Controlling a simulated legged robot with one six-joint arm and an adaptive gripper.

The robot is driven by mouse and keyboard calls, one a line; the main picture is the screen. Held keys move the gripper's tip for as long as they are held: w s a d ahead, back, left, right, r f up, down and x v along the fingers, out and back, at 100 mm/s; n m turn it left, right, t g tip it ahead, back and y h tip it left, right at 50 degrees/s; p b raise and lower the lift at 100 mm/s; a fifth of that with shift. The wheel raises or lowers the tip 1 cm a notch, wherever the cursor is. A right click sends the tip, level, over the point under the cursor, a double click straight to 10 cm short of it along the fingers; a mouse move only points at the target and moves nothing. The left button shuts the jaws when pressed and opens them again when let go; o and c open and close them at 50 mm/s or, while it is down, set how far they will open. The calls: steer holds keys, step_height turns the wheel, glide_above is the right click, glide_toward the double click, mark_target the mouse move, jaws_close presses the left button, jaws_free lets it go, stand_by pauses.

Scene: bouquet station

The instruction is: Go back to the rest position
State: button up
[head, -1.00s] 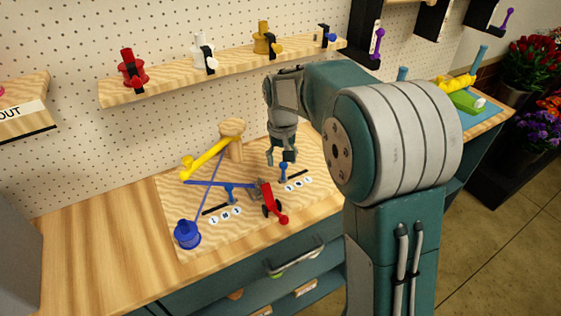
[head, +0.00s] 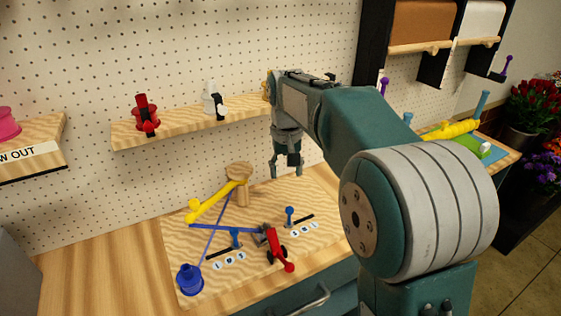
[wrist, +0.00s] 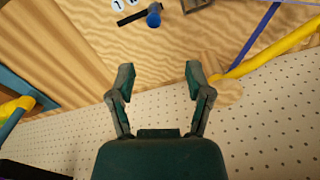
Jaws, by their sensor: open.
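My gripper (head: 287,172) hangs pointing down above the back right part of the wooden board (head: 185,250). It is open and empty, and its two fingers stand apart in the wrist view (wrist: 158,82). It is clear of the things on the board. On the board stand a wooden post (head: 242,190) with a yellow arm (head: 212,204), a blue spool (head: 190,279), a red clamp-like part (head: 279,250) and a blue peg (head: 290,215) beside a black slot. The blue peg also shows in the wrist view (wrist: 154,17).
A wooden shelf (head: 180,134) on the pegboard holds a red spool (head: 145,112) and a white spool (head: 209,98). My arm hides the shelf's right end. A grey drawer handle (head: 313,300) is at the front. Flower pots stand far right.

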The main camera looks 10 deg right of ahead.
steer(key=s+d+r+t, duration=0.1)
steer(key=s+r, duration=0.1)
steer(key=s, duration=0.4)
steer(key=s+d+r+t, duration=0.2)
steer(key=s, duration=0.5)
steer(key=s+d+f+t, duration=0.1)
steer(key=s+f, duration=0.4)
steer(key=s, duration=0.8)
steer(key=shift+s+t, duration=0.3)
steer(key=shift+t, duration=0.5)
